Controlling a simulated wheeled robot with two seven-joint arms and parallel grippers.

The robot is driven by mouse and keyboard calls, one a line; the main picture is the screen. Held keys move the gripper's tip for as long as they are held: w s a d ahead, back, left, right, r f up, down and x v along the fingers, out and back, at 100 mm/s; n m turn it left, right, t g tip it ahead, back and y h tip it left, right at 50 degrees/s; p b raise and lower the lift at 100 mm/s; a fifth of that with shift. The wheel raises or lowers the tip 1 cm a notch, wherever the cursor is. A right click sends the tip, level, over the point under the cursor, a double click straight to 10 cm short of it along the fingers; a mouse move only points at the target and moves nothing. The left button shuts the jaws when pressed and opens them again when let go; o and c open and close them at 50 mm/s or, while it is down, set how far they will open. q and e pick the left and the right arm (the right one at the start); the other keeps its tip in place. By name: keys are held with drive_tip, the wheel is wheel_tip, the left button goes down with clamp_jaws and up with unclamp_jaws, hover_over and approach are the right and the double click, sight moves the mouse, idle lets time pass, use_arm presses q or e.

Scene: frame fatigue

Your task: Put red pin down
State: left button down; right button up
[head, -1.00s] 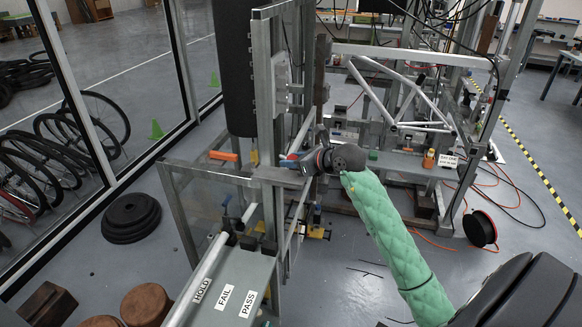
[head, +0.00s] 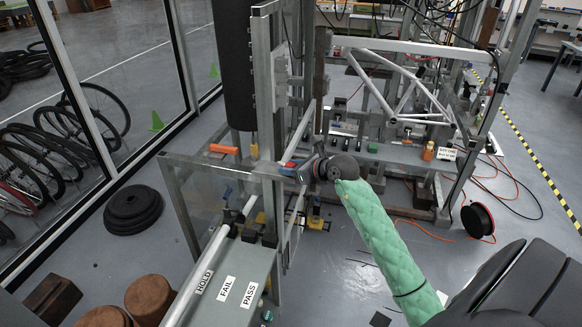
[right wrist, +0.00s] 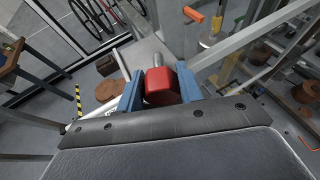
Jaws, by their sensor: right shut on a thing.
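My right gripper (head: 292,169) is by the grey metal post in the middle of the head view. The right wrist view shows its two blue fingers (right wrist: 159,84) shut on the red pin (right wrist: 162,90), one on each side. The pin has a blocky red head, and a grey metal shank points away from the camera. In the head view only a little red of the pin (head: 289,164) shows at the fingers. The pin is held above the far end of the grey tray (head: 262,262), which has HOLD, FAIL and PASS labels. My left gripper is not in view.
The upright post (head: 267,100) and a clear panel frame (head: 185,200) stand close to the gripper. An orange handle (head: 223,149) is at left. A silver bicycle frame (head: 400,85) sits in the rig behind. The tray by the labels looks bare.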

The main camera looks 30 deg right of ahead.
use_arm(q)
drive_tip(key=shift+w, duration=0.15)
use_arm(e)
drive_tip(key=shift+f, duration=0.1)
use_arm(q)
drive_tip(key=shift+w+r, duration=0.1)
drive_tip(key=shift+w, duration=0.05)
use_arm(e)
drive_tip(key=o, duration=0.8)
drive_tip(key=shift+s, duration=0.1)
drive_tip(key=shift+s+d+r+b, duration=0.2)
drive_tip(key=shift+s+b, duration=0.1)
drive_tip(key=shift+s, duration=0.05)
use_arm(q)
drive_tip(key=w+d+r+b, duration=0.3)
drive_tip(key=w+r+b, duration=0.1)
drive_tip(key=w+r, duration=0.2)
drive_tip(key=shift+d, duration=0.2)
use_arm(e)
drive_tip(key=shift+v, duration=5.55)
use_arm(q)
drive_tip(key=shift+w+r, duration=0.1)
use_arm(e)
drive_tip(key=shift+a+r, duration=0.1)
drive_tip(key=shift+r, duration=0.1)
